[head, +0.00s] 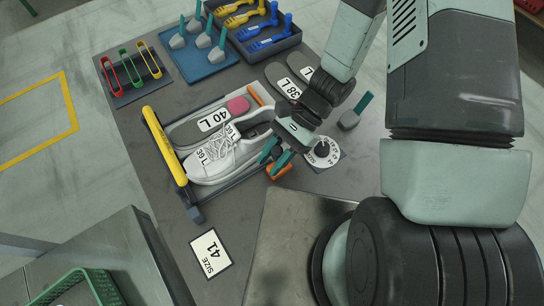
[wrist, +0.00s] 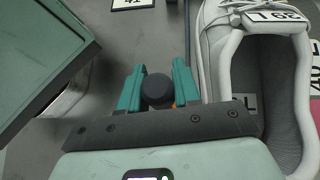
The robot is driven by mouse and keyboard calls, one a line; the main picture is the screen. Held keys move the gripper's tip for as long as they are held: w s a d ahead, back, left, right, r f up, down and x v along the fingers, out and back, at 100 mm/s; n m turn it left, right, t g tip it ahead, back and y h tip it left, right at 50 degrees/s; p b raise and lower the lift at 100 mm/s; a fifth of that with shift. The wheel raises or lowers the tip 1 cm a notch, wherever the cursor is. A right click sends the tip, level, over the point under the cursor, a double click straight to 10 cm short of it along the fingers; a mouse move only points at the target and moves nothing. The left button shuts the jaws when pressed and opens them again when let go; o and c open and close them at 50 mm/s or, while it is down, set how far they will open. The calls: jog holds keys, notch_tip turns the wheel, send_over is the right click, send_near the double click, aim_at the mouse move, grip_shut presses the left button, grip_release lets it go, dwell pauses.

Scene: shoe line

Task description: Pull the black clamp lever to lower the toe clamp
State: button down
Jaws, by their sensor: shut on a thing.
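A white shoe (head: 225,150) marked 39 L lies in a jig on the table; its open collar also shows in the wrist view (wrist: 268,85). A yellow bar with dark ends (head: 165,145) spans the jig beside the toe; I cannot tell for sure that it is the toe clamp. My gripper (head: 275,158) is low beside the heel end of the shoe. In the wrist view its teal fingers (wrist: 157,90) are shut on a round black knob (wrist: 157,88), which looks like the end of the clamp lever. The lever's shaft is hidden.
An orange block (head: 280,171) sits by the fingers. A dial (head: 322,152) lies just right of the gripper. A SIZE 41 card (head: 211,253) lies in front on bare table.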

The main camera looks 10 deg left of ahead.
jog(key=c, duration=0.9)
grip_release()
jog(key=shift+o, duration=0.2)
jog(key=v, duration=1)
jog(key=shift+w+d+r, duration=0.15)
jog(key=shift+w+r, duration=0.1)
jog(key=shift+r, duration=0.05)
